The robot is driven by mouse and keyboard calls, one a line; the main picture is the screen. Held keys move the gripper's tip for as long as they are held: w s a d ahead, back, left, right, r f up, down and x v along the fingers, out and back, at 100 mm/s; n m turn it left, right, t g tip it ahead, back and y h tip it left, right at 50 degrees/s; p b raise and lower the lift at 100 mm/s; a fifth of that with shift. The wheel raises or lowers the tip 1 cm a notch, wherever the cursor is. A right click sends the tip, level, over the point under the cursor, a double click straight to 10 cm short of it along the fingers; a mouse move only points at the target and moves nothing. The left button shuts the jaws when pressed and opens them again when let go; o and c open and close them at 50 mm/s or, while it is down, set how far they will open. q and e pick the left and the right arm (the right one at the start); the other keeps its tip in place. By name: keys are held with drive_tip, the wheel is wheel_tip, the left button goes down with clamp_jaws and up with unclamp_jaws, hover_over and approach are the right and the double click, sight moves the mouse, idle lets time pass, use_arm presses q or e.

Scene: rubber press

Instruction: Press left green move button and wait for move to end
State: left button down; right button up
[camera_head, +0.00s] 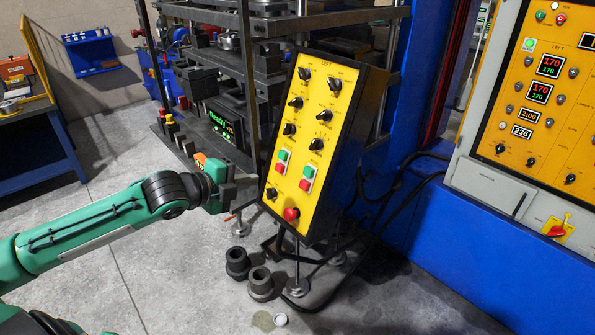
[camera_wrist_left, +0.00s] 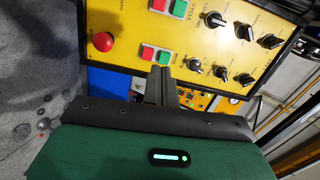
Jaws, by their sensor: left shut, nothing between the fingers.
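The yellow control panel (camera_head: 312,130), marked LEFT, stands tilted on a dark box. It carries two green-and-red button pairs. The left green button (camera_head: 284,155) sits above its red button; another green button (camera_head: 309,172) is to its right. My left gripper (camera_head: 252,184) is shut and empty, at the panel's left edge. In the left wrist view its closed fingertips (camera_wrist_left: 160,74) lie just below the nearer green button (camera_wrist_left: 165,57) in the picture. I cannot tell whether they touch the panel. My right gripper is not in view.
A red mushroom button (camera_head: 291,214) and several black knobs share the panel. Dark round parts (camera_head: 261,283) stand on the floor below. Black cables run right to a blue machine base (camera_head: 480,240). A blue bench (camera_head: 45,170) is at left.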

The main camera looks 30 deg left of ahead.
use_arm(q)
drive_tip(key=d+r, duration=0.1)
drive_tip(key=s+d+r+m, duration=0.1)
drive_tip(key=shift+s+d+r+m+h, duration=0.2)
drive_tip(key=shift+s+d+m+h, duration=0.1)
drive_tip(key=shift+h, duration=0.1)
drive_tip(key=shift+w, duration=0.1)
drive_tip(key=p, duration=0.5)
approach(306, 172)
drive_tip(key=x, duration=0.6)
drive_tip(key=shift+r, duration=0.1)
drive_tip(key=shift+w+d, duration=0.15)
drive_tip(key=shift+w, duration=0.2)
